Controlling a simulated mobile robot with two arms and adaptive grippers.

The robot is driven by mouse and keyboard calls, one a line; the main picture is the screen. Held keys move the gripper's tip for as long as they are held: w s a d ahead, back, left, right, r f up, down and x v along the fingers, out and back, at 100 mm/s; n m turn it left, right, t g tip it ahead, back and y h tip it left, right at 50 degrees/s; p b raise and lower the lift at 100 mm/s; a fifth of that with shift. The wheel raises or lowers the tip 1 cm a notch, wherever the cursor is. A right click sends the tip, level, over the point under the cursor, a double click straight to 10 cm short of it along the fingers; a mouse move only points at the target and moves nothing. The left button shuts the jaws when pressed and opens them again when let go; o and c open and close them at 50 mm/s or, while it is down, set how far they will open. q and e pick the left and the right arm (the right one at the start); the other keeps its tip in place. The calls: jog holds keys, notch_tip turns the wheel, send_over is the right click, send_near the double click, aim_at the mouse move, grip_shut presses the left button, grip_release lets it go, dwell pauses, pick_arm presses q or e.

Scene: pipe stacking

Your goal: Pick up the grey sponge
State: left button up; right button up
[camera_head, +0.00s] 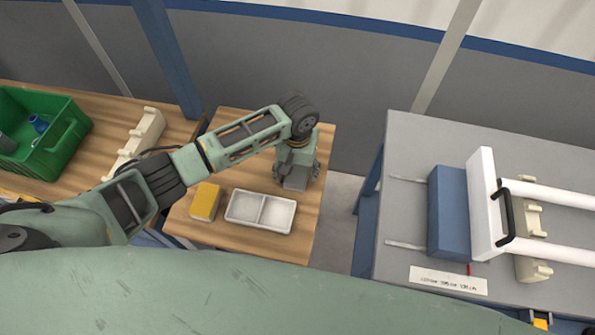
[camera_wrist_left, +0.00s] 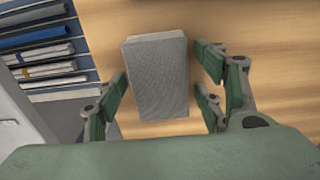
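The grey sponge (camera_wrist_left: 158,78) is a textured grey block on the wooden table, seen in the left wrist view between the fingers of my left gripper (camera_wrist_left: 162,82). Narrow gaps show between the fingers and both sides of the sponge, so the gripper is open around it. In the head view my left gripper (camera_head: 298,168) points down over the right part of the small wooden table, with the grey sponge (camera_head: 294,183) partly hidden beneath it. My right gripper is not in view.
A white two-compartment tray (camera_head: 261,194) and a yellow sponge (camera_head: 205,202) lie close by on the small wooden table (camera_head: 276,244). A green crate (camera_head: 69,138) stands at left. A grey table (camera_head: 404,150) at right bears a blue block (camera_head: 448,212) and white pipes (camera_head: 555,192).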

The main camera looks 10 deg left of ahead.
aim_at(298, 169)
pick_arm(q)
jog(key=c, duration=0.6)
jog(key=shift+c, duration=1.3)
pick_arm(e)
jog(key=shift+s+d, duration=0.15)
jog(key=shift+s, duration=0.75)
pick_arm(q)
jog(key=shift+w+r, duration=0.1)
jog(key=shift+r, duration=0.5)
notch_tip(298, 169, up, 3)
jog(key=shift+f+b, duration=0.15)
jog(key=shift+b, duration=0.4)
jog(key=w+d+r+b, duration=0.1)
jog(key=d+r+b, duration=0.2)
jog(key=d+r, duration=0.4)
jog(key=shift+w+d, duration=0.25)
jog(key=shift+d, duration=2.05)
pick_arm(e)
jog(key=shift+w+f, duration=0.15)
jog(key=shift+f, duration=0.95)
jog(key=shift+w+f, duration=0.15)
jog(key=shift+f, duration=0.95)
pick_arm(q)
jog(key=shift+r, duration=0.1)
